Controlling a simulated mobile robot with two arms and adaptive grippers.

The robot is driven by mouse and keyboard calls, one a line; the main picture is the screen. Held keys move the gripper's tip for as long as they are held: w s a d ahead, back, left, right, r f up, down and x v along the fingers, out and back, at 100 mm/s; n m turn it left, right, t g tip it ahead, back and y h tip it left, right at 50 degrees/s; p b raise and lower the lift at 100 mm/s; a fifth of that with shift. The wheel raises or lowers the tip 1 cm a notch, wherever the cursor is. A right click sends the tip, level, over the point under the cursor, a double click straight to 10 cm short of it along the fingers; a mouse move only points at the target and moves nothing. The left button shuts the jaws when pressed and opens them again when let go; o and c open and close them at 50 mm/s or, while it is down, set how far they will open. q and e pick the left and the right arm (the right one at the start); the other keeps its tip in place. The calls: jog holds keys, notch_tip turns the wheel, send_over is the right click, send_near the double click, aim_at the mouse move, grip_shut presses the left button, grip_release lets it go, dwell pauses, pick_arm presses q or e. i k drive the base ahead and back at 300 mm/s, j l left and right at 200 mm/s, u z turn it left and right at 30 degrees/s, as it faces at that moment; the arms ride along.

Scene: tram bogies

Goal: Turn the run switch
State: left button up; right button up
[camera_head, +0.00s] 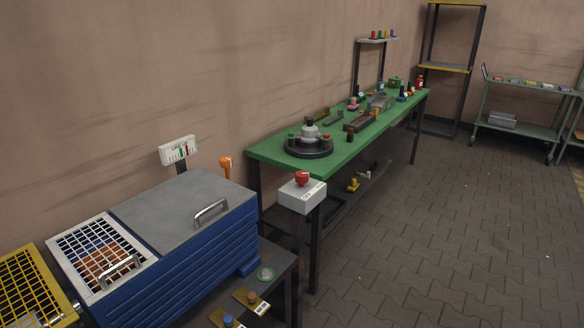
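A light grey box with a red knob (302,178) on top stands on a dark post in front of the green workbench's near end. A small label shows on the box's face, too small to read. An orange handle (227,163) stands upright behind the blue cabinet (185,262). I cannot tell for certain which of these is the run switch. Neither of my grippers is in view.
The blue cabinet has a grey lid (180,208) and a white mesh lid (95,250). A yellow mesh (30,285) is at lower left. The green workbench (275,150) holds a dark round fixture (309,146) and several parts. A trolley (520,128) stands far right. The paved floor is clear.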

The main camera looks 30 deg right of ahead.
aim_at(302, 178)
jog(key=l+u, duration=0.85)
jog(key=i+l, duration=0.05)
